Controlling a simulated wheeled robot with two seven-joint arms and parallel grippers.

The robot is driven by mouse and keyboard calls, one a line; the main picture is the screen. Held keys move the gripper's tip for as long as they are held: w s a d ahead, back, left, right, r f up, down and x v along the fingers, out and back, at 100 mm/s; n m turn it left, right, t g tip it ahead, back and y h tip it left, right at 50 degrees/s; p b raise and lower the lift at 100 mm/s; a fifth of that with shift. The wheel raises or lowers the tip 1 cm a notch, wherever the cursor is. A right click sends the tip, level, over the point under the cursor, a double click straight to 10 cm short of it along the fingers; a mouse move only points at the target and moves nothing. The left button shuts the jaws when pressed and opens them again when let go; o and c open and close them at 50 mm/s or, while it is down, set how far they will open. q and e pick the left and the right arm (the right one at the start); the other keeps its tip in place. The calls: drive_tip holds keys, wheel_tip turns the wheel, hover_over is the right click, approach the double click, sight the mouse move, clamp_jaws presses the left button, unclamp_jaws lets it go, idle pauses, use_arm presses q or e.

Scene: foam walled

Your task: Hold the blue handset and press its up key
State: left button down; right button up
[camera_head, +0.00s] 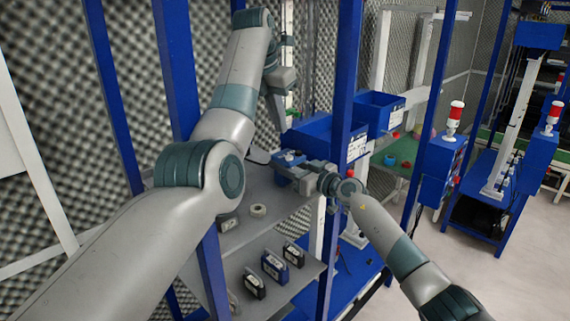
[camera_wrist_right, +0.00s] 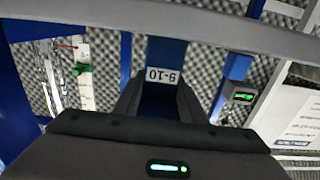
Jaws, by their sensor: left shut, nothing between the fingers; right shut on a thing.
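The blue handset (camera_head: 284,160) is in the head view, in front of the large blue bin. My right gripper (camera_head: 308,176) is shut on it and holds it above the grey shelf. Its key face is too small to make out, and the fingers hide part of it.
Blue posts (camera_head: 345,80) stand close to both arms. Blue bins (camera_head: 320,132) are behind the grippers. A red-topped signal lamp (camera_head: 454,116) stands to the right.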

idle(0.8)
use_arm(q)
drive_tip(key=shift+w+d+r+m+t+y, duration=0.35)
drive_tip(key=shift+m+t, duration=0.6)
drive_tip(key=shift+m, duration=2.5)
drive_tip(key=shift+w+d+r+m+t+y, duration=0.4)
drive_tip(key=shift+m+t, duration=0.6)
drive_tip(key=shift+m, duration=2.4)
drive_tip(key=shift+w+d+r+m+t+y, duration=0.4)
drive_tip(key=shift+m+t, duration=0.55)
drive_tip(key=shift+m, duration=2.5)
drive_tip(key=shift+d+f, duration=0.1)
drive_tip(key=shift+f, duration=0.25)
hover_over(289, 161)
drive_tip(key=shift+h, duration=0.25)
drive_tip(key=shift+f, duration=4.25)
drive_tip(key=shift+s+f, duration=0.1)
drive_tip(key=shift+f, duration=0.05)
drive_tip(key=shift+f, duration=0.25)
